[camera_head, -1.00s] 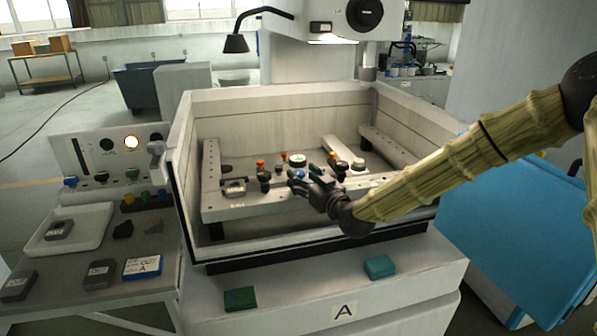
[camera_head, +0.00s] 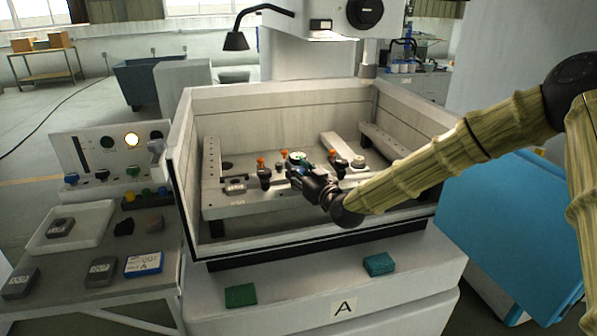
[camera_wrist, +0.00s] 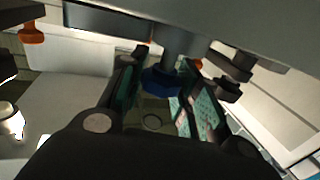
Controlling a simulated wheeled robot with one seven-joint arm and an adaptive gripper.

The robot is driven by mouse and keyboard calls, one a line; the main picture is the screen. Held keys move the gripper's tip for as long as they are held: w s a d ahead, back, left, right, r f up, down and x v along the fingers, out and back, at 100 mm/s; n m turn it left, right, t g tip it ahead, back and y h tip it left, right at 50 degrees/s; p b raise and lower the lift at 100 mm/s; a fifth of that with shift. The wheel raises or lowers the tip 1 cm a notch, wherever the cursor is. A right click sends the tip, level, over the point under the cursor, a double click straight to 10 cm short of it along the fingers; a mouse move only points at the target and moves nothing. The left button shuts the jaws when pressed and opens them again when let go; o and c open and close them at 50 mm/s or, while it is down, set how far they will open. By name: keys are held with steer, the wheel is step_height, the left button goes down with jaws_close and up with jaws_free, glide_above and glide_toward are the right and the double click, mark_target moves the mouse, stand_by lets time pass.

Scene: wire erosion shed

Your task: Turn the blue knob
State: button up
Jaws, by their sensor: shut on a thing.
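In the wrist view, a dark blue knob (camera_wrist: 160,82) on a grey shaft sits between the fingers of my gripper (camera_wrist: 168,72). The fingers have green-tinted inner faces, and the gripper is shut on the knob. In the head view, my gripper (camera_head: 295,172) is over the fixture plate inside the machine's open tank, among several small clamps. The blue knob is hidden behind the gripper there.
Black clamps with orange tops (camera_head: 261,163) stand close to my gripper. The tank wall (camera_head: 320,242) rises in front. A side bench at left holds a control panel with coloured knobs (camera_head: 102,174), a white tray (camera_head: 90,212) and several blocks.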

steer(key=shift+f+b, duration=0.1)
steer(key=shift+b, duration=0.25)
steer(key=shift+n+g+y+b, duration=0.5)
steer(key=shift+y+b, duration=0.1)
steer(key=shift+y, duration=0.1)
steer(key=shift+n+g+y+b, duration=0.7)
steer(key=shift+n+y, duration=0.1)
steer(key=shift+y, duration=0.1)
steer(key=shift+r+n+g+y, duration=0.2)
steer(key=shift+n+g+y, duration=0.6)
steer(key=shift+g, duration=0.2)
steer(key=o, duration=1.1)
steer(key=shift+c, duration=0.2)
steer(key=shift+f, duration=0.1)
steer(key=shift+d, duration=0.1)
steer(key=v, duration=1.1)
steer(key=shift+s+d, duration=0.3)
